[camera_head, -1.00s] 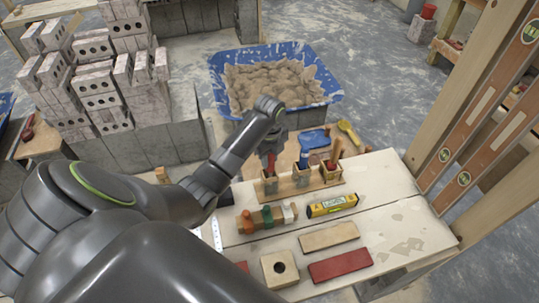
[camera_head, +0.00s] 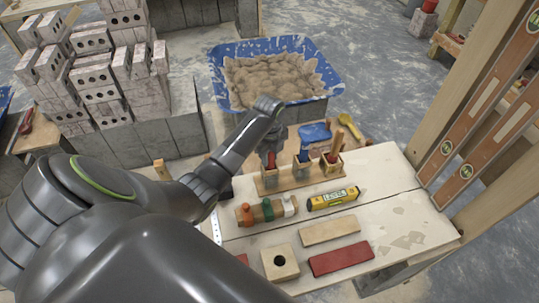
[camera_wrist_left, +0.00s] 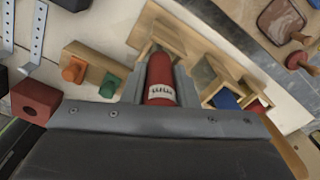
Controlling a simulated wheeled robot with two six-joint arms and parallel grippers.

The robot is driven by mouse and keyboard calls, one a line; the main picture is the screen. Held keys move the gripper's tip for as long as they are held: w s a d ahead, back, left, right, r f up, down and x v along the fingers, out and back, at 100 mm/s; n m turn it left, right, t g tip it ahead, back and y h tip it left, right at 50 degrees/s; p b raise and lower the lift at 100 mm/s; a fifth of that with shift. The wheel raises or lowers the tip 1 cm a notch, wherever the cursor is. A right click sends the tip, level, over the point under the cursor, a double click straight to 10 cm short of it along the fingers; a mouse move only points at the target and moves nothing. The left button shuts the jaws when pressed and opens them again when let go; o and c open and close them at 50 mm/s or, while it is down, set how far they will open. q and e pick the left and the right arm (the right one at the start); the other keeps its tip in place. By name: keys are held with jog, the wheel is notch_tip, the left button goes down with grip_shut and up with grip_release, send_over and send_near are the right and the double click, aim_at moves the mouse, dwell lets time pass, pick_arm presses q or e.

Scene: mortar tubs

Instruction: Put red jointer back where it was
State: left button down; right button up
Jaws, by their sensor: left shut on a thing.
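The red jointer (camera_wrist_left: 160,85) is upright between the fingers of my left gripper (camera_head: 271,150), which is shut on its red handle. In the head view its red handle (camera_head: 270,161) shows at the mouth of the left wooden box (camera_head: 270,181) of the tool rack (camera_head: 300,183). In the wrist view, the wood of the rack lies around and beyond the handle. The lower end of the jointer is hidden, so I cannot tell how deep it sits. My right gripper is not in view.
The rack's middle box holds a blue-handled tool (camera_head: 304,156), the right one a reddish tool (camera_head: 333,157). In front lie a coloured-peg block (camera_head: 265,212), a yellow level (camera_head: 332,199), a pale block (camera_head: 329,231) and a red block (camera_head: 340,259). A mortar tub (camera_head: 325,75) stands behind.

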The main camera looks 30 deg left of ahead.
pick_arm(q)
jog(key=shift+f, duration=0.35)
jog(key=c, duration=1.1)
grip_release()
jog(key=shift+o, duration=0.2)
notch_tip(320, 180, up, 9)
jog(key=shift+r, duration=0.1)
notch_tip(320, 180, up, 6)
jog(key=p, duration=0.6)
jog(key=shift+r+p, duration=0.25)
jog(key=shift+p, duration=0.15)
jog(key=shift+r+p, duration=0.85)
jog(key=shift+s+f, duration=0.1)
